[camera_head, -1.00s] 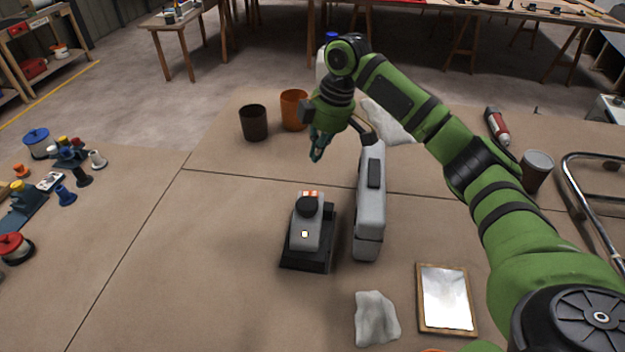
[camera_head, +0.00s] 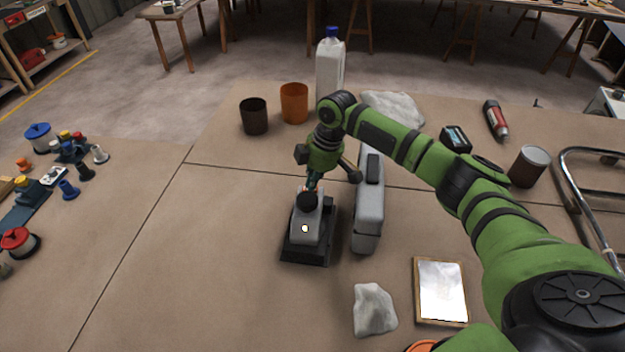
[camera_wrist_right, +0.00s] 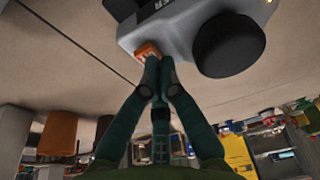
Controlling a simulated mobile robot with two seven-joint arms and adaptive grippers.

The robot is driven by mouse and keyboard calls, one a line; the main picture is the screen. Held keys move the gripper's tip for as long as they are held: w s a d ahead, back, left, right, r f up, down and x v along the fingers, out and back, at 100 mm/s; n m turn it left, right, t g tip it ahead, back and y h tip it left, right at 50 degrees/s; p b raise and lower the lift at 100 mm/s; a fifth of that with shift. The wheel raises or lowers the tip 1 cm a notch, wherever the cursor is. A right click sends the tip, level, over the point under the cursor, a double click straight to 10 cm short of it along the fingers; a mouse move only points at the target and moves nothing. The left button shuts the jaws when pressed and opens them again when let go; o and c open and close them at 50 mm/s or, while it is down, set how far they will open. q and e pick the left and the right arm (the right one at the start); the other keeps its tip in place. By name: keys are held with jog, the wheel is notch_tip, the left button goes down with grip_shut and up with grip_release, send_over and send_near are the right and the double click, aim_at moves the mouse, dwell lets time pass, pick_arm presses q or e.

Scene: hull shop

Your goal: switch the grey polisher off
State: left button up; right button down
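The grey polisher (camera_head: 307,232) stands on the brown bench, on a dark flat base, with a round black knob on top and a small bright spot on its near face. In the right wrist view its grey body (camera_wrist_right: 185,22) fills the top. An orange switch (camera_wrist_right: 147,50) sits on its edge. My right gripper (camera_head: 313,182) is at the polisher's far side, behind the knob. In the wrist view its fingers (camera_wrist_right: 159,68) are together, with nothing between them, and the tips are at the switch. I cannot tell whether they press it. My left gripper is not in view.
A long grey case-like tool (camera_head: 369,205) stands close to the right of the polisher. A dark cup (camera_head: 254,117), an orange cup (camera_head: 294,104) and a white jug (camera_head: 329,72) are behind. A crumpled cloth (camera_head: 374,310) and a framed panel (camera_head: 441,291) lie in front.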

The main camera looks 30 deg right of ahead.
jog(key=shift+s+d+f+t+y, duration=0.2)
jog(key=shift+f+t+y, duration=0.1)
jog(key=shift+f+y, duration=0.2)
jog(key=shift+s+d+t+y+p, duration=0.25)
jog(key=shift+t+y+p, duration=0.15)
jog(key=shift+y+p, duration=0.1)
jog(key=shift+f, duration=0.15)
